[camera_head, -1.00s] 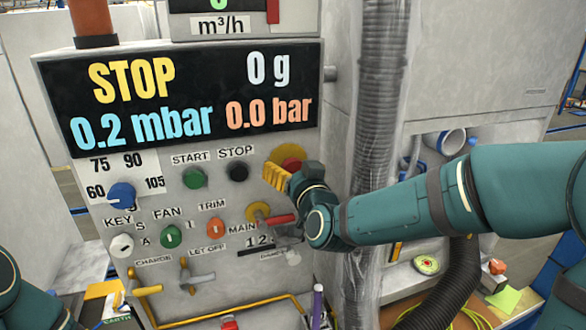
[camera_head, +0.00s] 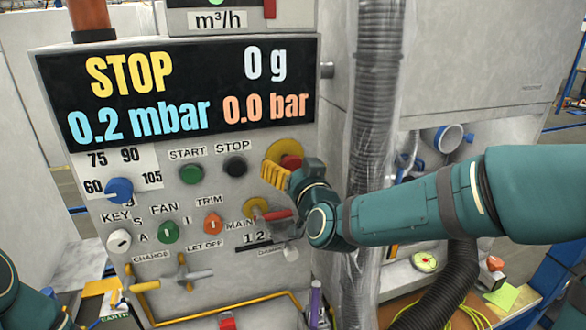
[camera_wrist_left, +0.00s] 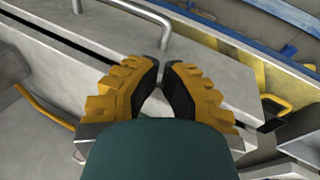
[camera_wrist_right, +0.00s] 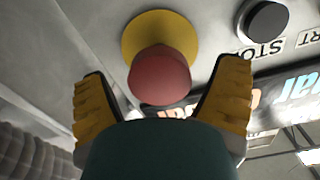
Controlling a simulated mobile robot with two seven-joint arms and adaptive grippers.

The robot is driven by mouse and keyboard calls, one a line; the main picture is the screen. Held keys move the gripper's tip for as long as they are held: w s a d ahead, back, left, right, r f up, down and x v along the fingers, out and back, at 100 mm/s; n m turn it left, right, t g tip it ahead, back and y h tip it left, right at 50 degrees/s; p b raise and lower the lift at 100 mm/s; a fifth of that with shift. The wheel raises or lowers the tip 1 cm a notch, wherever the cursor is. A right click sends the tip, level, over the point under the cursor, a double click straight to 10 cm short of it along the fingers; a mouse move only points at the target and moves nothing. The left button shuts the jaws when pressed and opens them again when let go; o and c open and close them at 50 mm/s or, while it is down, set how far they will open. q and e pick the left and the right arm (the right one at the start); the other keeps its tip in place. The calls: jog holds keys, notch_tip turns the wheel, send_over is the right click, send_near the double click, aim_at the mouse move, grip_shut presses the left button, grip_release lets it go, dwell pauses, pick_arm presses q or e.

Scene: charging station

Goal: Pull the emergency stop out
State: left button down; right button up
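The emergency stop is a red mushroom knob on a round yellow plate (camera_head: 284,147) on the grey control panel. In the head view my right gripper (camera_head: 276,178) partly covers it from below. In the right wrist view the red knob (camera_wrist_right: 160,77) stands out from its yellow plate (camera_wrist_right: 158,27). The open fingers of my right gripper (camera_wrist_right: 168,82) are spread on either side of the knob, with gaps visible on both sides.
A black STOP button (camera_head: 235,167) and a green START button (camera_head: 191,173) sit left of the emergency stop. A red-handled main switch (camera_head: 274,215) lies just below my right gripper. A ribbed grey hose (camera_head: 373,110) runs vertically to the right.

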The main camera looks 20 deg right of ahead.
jog(key=s, duration=0.7)
jog(key=shift+s, duration=0.25)
jog(key=shift+d, duration=0.1)
dwell(0.4)
